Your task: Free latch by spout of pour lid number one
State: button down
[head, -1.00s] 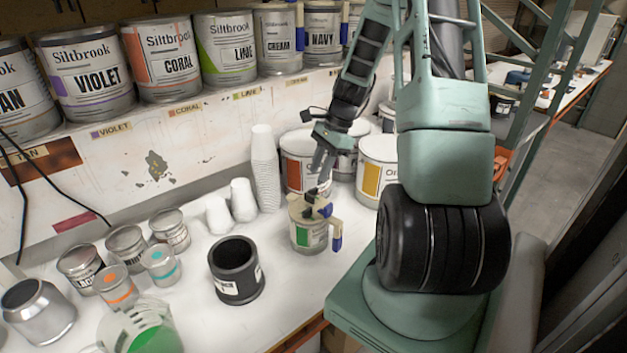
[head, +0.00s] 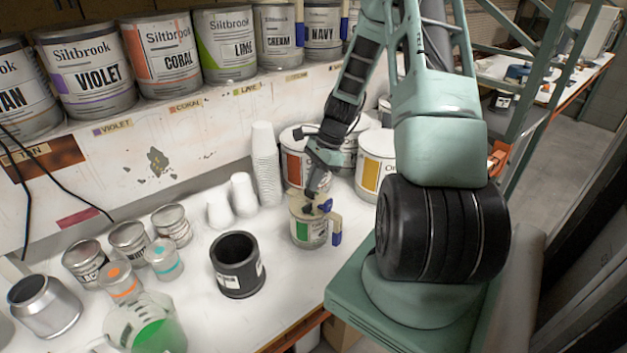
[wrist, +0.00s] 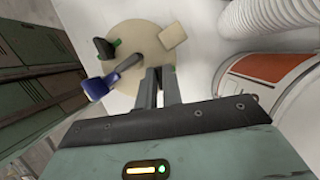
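The small can (head: 308,233) with a green label stands upright on the white bench, wearing a beige pour lid (head: 297,207). A blue-ended handle (head: 336,232) sticks out at its right side. In the wrist view the round lid (wrist: 130,40) carries a dark upright tab (wrist: 104,47), a beige block (wrist: 173,34) and the blue-ended handle (wrist: 97,88). Which of these is the spout is unclear. My gripper (head: 316,195) is just over the lid.
A black cup (head: 238,280) stands left of the can, and stacked white cups (head: 264,160) stand behind. Large paint cans (head: 376,165) stand close behind my gripper. Small tins and a green-filled beaker (head: 150,325) are further left.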

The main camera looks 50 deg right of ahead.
jog(key=n+g, duration=0.1)
jog(key=n, duration=0.2)
jog(key=c, duration=1.5)
grip_release()
jog(key=shift+c, duration=0.2)
jog(key=w+b+v, duration=0.1)
jog(key=b+v, duration=0.3)
jog(key=v, duration=1.3)
jog(key=shift+s+d+b, duration=0.3)
jog(key=shift+b, duration=0.05)
jog(key=shift+r, duration=0.15)
